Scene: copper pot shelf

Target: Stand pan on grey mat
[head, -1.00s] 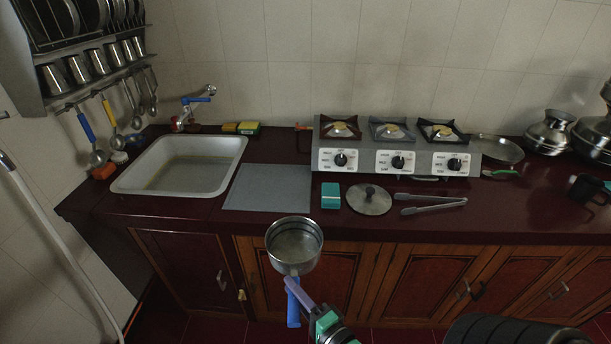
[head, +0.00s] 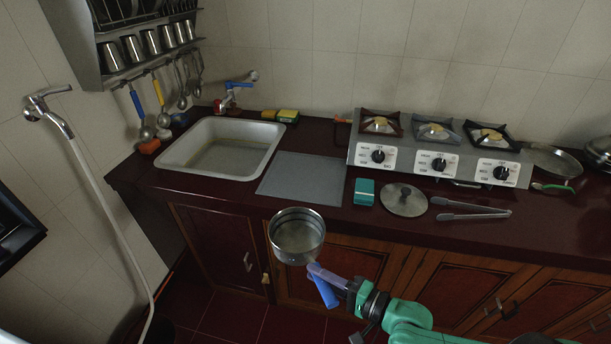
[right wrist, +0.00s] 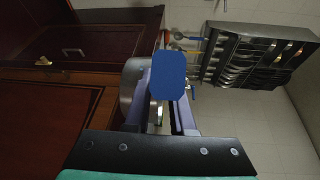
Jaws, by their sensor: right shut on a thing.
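The steel pan (head: 297,236) hangs in the air in front of the counter edge, upright with its open top facing up. My right gripper (head: 322,275) is shut on its blue handle (head: 326,291). In the right wrist view, the blue handle end (right wrist: 168,76) sits between the fingers, and part of the pan body (right wrist: 130,85) shows behind it. The grey mat (head: 305,176) lies flat and bare on the counter between sink and stove, beyond the pan and apart from it. My left gripper is not in view.
The sink (head: 222,147) lies left of the mat. A teal box (head: 364,192), a lid (head: 404,200) and tongs (head: 470,208) lie to its right, below the stove (head: 436,150). A tap with a hose (head: 50,108) is on the left wall.

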